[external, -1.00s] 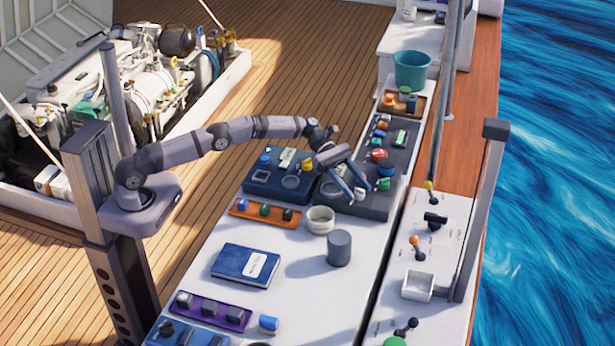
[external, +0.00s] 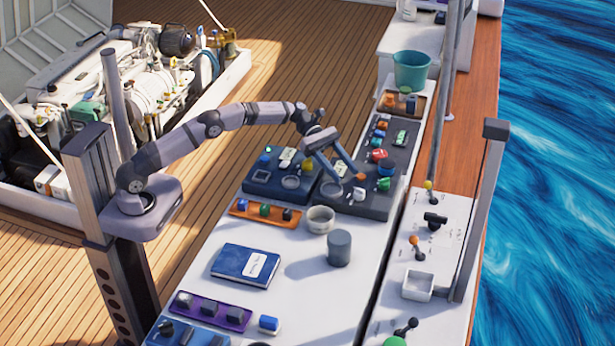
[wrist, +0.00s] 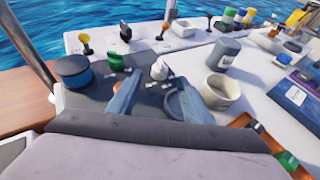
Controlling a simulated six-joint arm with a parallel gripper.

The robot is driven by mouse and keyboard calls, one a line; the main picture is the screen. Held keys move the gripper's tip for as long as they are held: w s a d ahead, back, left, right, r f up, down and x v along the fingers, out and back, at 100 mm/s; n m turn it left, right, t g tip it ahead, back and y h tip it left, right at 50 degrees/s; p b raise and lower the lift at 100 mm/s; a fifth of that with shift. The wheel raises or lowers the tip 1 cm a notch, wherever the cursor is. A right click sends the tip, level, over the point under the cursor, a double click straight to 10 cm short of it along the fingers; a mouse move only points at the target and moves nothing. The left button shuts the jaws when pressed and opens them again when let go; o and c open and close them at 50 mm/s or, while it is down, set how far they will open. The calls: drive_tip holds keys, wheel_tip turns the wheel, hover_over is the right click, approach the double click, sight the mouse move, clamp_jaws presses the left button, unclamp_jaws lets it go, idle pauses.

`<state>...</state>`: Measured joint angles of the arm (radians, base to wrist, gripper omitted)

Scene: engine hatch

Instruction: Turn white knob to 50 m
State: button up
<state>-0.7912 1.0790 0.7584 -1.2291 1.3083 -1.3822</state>
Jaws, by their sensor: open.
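The white knob (wrist: 159,69) stands on the dark panel (wrist: 90,100) in the wrist view, just beyond my fingertips. It also shows in the external view (external: 360,193), near the panel's front edge. My gripper (wrist: 158,87) is open and empty, its two fingers spread and pointing toward the knob without visibly holding it. In the external view my gripper (external: 348,177) is above the panel, a little behind the white knob. Any scale markings around the knob are too small to read.
A green knob (wrist: 118,62) and a blue round container (wrist: 72,72) stand left of the white knob. A white cup (external: 320,219) and a grey cylinder (external: 339,247) stand in front of the panel. A blue book (external: 245,265) lies farther forward on the white counter.

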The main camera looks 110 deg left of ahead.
wheel_tip(320, 180, up, 10)
drive_tip(key=m+p, duration=0.1)
drive_tip(key=p, duration=0.4)
hover_over(353, 196)
drive_tip(key=s, duration=0.4)
drive_tip(key=d+r+n+t+h+p, duration=0.1)
drive_tip(key=d+r+n+h+p, duration=0.15)
drive_tip(key=d, duration=0.45)
drive_tip(key=a+f+n+y, duration=0.1)
drive_tip(key=f+n+y, duration=0.1)
drive_tip(key=f, duration=0.1)
drive_tip(key=s+a+f+n+t+y, duration=0.1)
drive_tip(key=f+n+y, duration=0.1)
drive_tip(key=f, duration=0.1)
drive_tip(key=a+f+n+t+y, duration=0.1)
drive_tip(key=f+n+y, duration=0.1)
drive_tip(key=f, duration=0.1)
drive_tip(key=shift+s+a, duration=0.3)
drive_tip(key=shift+s, duration=0.1)
drive_tip(key=a+f+y, duration=0.3)
drive_tip(key=a, duration=0.1)
drive_tip(key=shift+s+f+g, duration=0.25)
drive_tip(key=shift+s+g, duration=0.05)
drive_tip(key=shift+s, duration=0.1)
drive_tip(key=shift+f+m, duration=0.15)
drive_tip(key=shift+m, duration=0.1)
drive_tip(key=shift+w+p, duration=0.15)
drive_tip(key=shift+p, duration=0.15)
drive_tip(key=shift+p+x, duration=1.25)
drive_tip(key=shift+x, duration=2.25)
